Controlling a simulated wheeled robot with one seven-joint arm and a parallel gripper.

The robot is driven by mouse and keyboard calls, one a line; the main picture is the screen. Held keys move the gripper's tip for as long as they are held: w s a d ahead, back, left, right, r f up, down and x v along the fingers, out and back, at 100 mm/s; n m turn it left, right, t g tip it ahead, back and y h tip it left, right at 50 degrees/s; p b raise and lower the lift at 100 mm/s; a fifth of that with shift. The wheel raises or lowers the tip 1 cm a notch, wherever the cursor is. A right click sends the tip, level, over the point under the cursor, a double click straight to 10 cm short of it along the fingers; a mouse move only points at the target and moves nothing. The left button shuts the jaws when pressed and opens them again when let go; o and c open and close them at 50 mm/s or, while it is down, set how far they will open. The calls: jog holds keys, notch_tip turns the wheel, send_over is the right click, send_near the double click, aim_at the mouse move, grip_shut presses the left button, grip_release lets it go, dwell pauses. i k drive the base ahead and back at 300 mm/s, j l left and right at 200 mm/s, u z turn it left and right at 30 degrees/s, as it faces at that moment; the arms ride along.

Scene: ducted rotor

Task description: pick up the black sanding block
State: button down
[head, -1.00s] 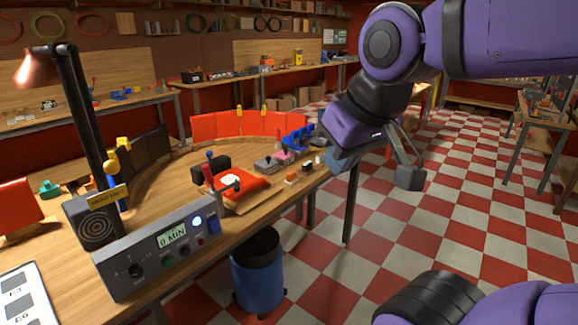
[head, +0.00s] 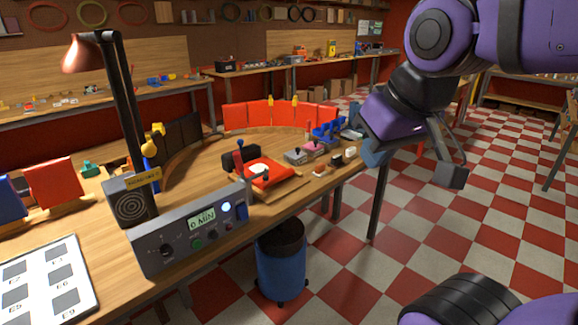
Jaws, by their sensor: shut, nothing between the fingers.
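A small black block (head: 336,160), most likely the sanding block, sits near the right edge of the curved wooden workbench (head: 205,172). It stands between an orange-and-white piece (head: 320,171) and a cream block (head: 350,152). My gripper (head: 374,154) is to the right of these small blocks in the picture, beyond the bench's right edge and apart from the black block. It is shut and empty, partly hidden by my purple wrist. A larger black object (head: 240,157) lies farther left, behind a red pad.
The red pad (head: 266,174) with a white disc, a grey control box (head: 190,228) and a lamp (head: 100,100) stand on the bench. Red panels (head: 275,115) line its back. A blue bin (head: 281,265) stands below. Checkered floor is open to the right.

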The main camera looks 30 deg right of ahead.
aim_at(336, 163)
jog(key=i+l+u, duration=0.1)
jog(key=l, duration=0.3)
jog(key=i+l, duration=0.25)
jog(key=l, duration=0.15)
jog(key=i+l+u, duration=0.15)
jog(key=l, duration=0.25)
jog(key=i+l, duration=0.15)
jog(key=l, duration=0.25)
jog(key=i+l+u, duration=0.15)
jog(key=l, duration=0.25)
jog(key=i+l, duration=0.1)
jog(key=l, duration=0.35)
jog(key=i+l+u, duration=0.15)
jog(key=l, duration=0.25)
